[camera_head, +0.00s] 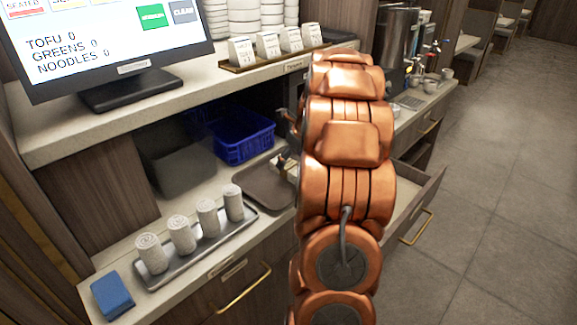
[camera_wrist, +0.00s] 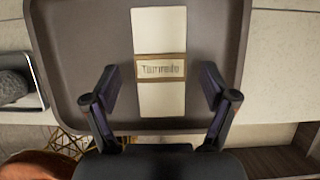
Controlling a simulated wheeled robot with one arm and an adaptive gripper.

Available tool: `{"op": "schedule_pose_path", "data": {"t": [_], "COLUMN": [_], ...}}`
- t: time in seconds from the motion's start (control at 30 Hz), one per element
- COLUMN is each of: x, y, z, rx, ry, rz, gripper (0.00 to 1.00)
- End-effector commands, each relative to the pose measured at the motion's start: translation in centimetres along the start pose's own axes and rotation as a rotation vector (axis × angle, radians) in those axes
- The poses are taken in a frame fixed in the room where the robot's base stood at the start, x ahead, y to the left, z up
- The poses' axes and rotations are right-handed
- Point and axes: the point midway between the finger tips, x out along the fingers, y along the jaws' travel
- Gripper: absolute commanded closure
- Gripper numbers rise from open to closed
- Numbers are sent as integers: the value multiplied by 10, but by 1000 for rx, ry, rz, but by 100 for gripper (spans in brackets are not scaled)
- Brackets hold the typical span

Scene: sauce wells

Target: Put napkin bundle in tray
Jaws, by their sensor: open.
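The napkin bundle (camera_wrist: 160,103) is a long cream strip with a brown lettered band around its middle. In the wrist view it lies over the floor of the brown tray (camera_wrist: 85,60), its lower end near the tray's near rim. My gripper (camera_wrist: 160,78) is open, with one dark finger on each side of the bundle and a clear gap to both. In the head view the tray (camera_head: 250,180) sits on the counter, its right part hidden behind my arm. A small pale part of the bundle (camera_head: 281,163) shows there beside my arm.
A metal tray (camera_head: 190,250) with rolled white towels stands left of the brown tray, with a blue folded cloth (camera_head: 112,295) beside it. A blue basket (camera_head: 243,135) and a grey bin (camera_head: 180,165) stand behind, under the upper shelf (camera_head: 190,90). An open drawer (camera_head: 415,205) juts out at right.

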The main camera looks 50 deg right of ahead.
Motion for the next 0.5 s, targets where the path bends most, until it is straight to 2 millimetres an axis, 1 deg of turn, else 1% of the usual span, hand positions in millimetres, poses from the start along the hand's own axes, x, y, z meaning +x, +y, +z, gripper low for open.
{"op": "schedule_pose_path", "data": {"t": [0.03,0.2,0.3,0.5], "x": [-10,-44,-60,-79], "y": [-1,-1,-2,0], "z": [0,1,1,0], "rx": [0,-1,0,0], "ry": [-1,-3,-3,0], "rz": [-2,-5,-6,0], "gripper": [15,15,15,15]}}
